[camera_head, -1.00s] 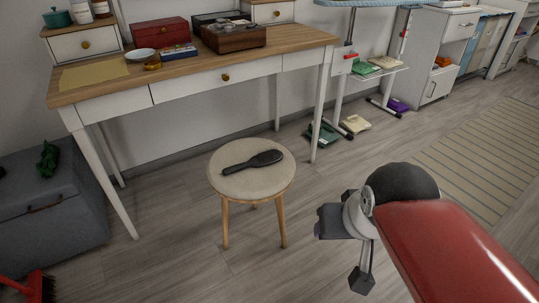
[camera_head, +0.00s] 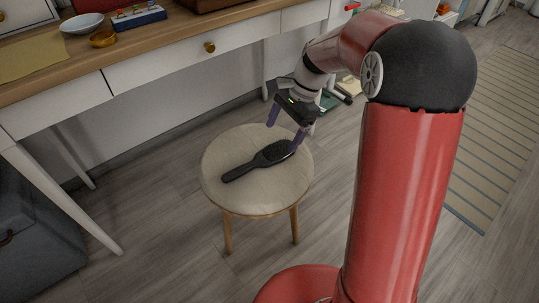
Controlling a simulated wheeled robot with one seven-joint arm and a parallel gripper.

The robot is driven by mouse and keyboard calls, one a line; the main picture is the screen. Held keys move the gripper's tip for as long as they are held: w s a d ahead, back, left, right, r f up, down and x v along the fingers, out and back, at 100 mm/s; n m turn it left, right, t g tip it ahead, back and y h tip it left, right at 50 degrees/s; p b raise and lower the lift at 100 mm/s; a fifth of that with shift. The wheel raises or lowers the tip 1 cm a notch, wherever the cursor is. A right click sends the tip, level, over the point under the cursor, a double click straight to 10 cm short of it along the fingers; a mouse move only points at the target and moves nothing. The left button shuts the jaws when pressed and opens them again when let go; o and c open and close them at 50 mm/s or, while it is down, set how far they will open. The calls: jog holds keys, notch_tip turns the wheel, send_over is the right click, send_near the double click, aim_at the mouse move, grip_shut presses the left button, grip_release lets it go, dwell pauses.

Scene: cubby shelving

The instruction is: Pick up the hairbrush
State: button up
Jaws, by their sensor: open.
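The black hairbrush (camera_head: 258,160) lies flat on the round cream seat of a wooden stool (camera_head: 225,195). Its handle points to the lower left and its broad head to the upper right. My gripper (camera_head: 284,130) is open and empty, with two purple fingers pointing down. It is at the upper right edge of the seat, near the brush head. One finger overlaps the end of the head in the picture; I cannot tell whether it touches.
A desk with white drawers (camera_head: 165,65) stands behind and left of the stool. A small dish (camera_head: 82,23) and a yellow sheet (camera_head: 30,58) lie on it. A grey chest (camera_head: 35,225) is at the lower left. A striped rug (camera_head: 500,130) lies at the right.

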aim_at(272, 148)
jog(key=x, duration=0.3)
jog(key=b+x, duration=0.1)
jog(key=x, duration=0.2)
jog(key=shift+s+a+f, duration=0.1)
jog(key=shift+a+f, duration=0.1)
jog(key=shift+a, duration=0.3)
jog(key=c, duration=1.1)
jog(key=shift+r, duration=0.1)
